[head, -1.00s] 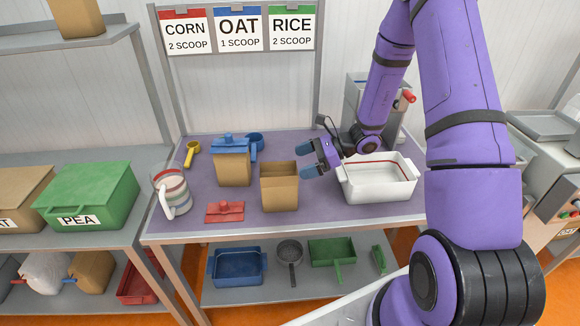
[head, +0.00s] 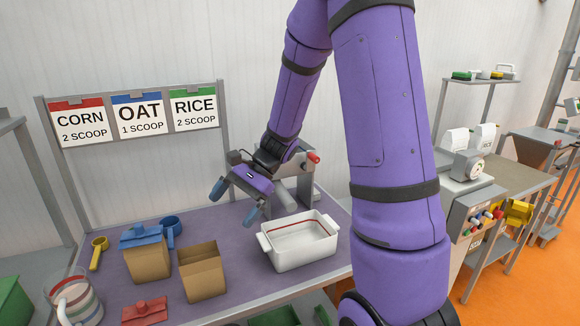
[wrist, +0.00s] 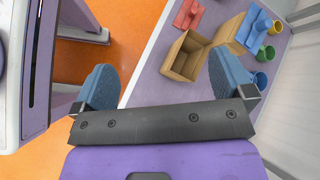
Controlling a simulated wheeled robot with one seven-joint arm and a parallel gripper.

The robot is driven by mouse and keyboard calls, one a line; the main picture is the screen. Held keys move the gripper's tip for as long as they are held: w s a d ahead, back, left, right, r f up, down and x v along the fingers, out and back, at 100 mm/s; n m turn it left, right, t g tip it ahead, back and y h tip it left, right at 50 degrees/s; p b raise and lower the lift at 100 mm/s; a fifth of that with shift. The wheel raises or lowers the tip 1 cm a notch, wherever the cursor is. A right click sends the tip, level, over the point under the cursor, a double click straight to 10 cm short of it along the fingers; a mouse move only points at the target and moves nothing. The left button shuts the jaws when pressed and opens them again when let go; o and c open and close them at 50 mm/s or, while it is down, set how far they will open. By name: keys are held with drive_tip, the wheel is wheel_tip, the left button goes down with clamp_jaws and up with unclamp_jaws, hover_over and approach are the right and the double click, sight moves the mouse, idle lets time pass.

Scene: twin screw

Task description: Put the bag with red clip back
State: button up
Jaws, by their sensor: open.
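An open brown paper bag (head: 203,275) stands upright on the purple table with no clip on it; it also shows in the wrist view (wrist: 180,65). A red clip (head: 145,311) lies flat on the table in front of and left of this bag, also in the wrist view (wrist: 188,14). Another brown bag (head: 148,264) with a blue clip (head: 142,237) on top stands to the left. My gripper (head: 235,202) is open and empty, above the back of the table, right of the open bag and apart from it.
A white tub (head: 300,243) stands right of the open bag. A striped jug (head: 75,302), a yellow scoop (head: 97,253) and a blue scoop (head: 172,228) are on the left. A sign rack (head: 140,115) stands behind. A machine-laden bench (head: 500,175) is far right.

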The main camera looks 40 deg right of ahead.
drive_tip(key=s+r+n+t+h, duration=0.4)
drive_tip(key=s+r+n+h, duration=0.5)
drive_tip(key=s+r+n, duration=0.4)
drive_tip(key=shift+s+r+t+h, duration=0.4)
drive_tip(key=shift+s+r, duration=1.75)
drive_tip(key=shift+s, duration=1.3)
